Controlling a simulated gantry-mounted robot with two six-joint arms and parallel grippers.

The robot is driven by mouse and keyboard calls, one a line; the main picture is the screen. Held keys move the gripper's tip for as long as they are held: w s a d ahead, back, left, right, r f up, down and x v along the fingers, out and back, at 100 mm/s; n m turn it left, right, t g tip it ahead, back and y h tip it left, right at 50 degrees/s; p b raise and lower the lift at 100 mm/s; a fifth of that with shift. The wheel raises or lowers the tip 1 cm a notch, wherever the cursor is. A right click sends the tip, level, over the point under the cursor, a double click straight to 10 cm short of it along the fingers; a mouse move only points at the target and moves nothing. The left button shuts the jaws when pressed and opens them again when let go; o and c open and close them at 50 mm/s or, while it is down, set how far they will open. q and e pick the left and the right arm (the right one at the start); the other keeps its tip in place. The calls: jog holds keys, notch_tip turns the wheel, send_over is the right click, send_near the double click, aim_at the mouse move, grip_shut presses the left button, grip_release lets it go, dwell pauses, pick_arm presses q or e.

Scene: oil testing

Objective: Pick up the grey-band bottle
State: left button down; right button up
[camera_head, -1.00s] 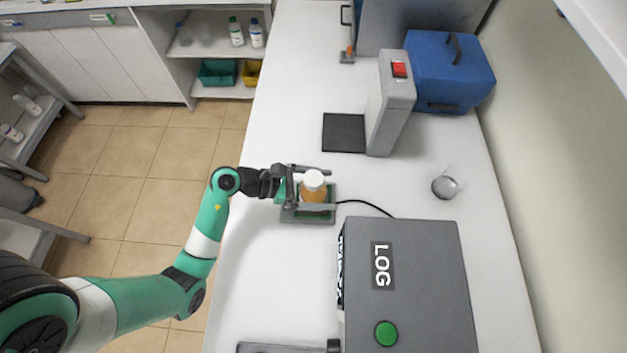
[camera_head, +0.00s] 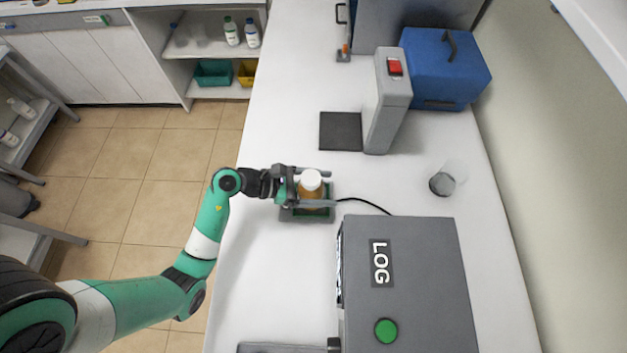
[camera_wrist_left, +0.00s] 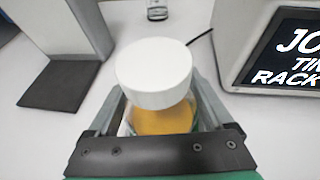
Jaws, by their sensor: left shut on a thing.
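A bottle with a white cap and amber contents (camera_head: 310,187) stands upright at a small grey and green stand (camera_head: 306,216) near the table's left edge. My left gripper (camera_head: 312,188) reaches in from the left, its two fingers on either side of the bottle, shut on it. In the left wrist view, the white cap (camera_wrist_left: 154,73) hides most of the bottle, and the amber part (camera_wrist_left: 163,118) shows between the fingers. I cannot make out a grey band. Whether the bottle still touches the stand is hard to tell. My right gripper is not in view.
A grey LOG box with a green button (camera_head: 405,290) stands at the lower right. A black cable (camera_head: 365,202) runs from the stand toward it. Behind are a dark pad (camera_head: 340,131), a grey post with a red switch (camera_head: 388,105) and a blue case (camera_head: 446,70). A glass (camera_head: 442,184) stands right.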

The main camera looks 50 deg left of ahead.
aim_at(322, 184)
pick_arm(q)
jog(key=shift+r, duration=0.1)
jog(key=shift+r, duration=0.45)
jog(key=r, duration=0.3)
jog(key=shift+s, duration=0.25)
jog(key=s+r, duration=0.4)
jog(key=shift+r+p, duration=0.35)
jog(key=shift+p, duration=0.05)
jog(key=s+r+p, duration=0.3)
jog(key=s+r, duration=0.1)
jog(key=s, duration=0.5)
jog(key=shift+s+d+r, duration=0.15)
jog(key=shift+s+d, duration=0.1)
jog(key=shift+d, duration=0.1)
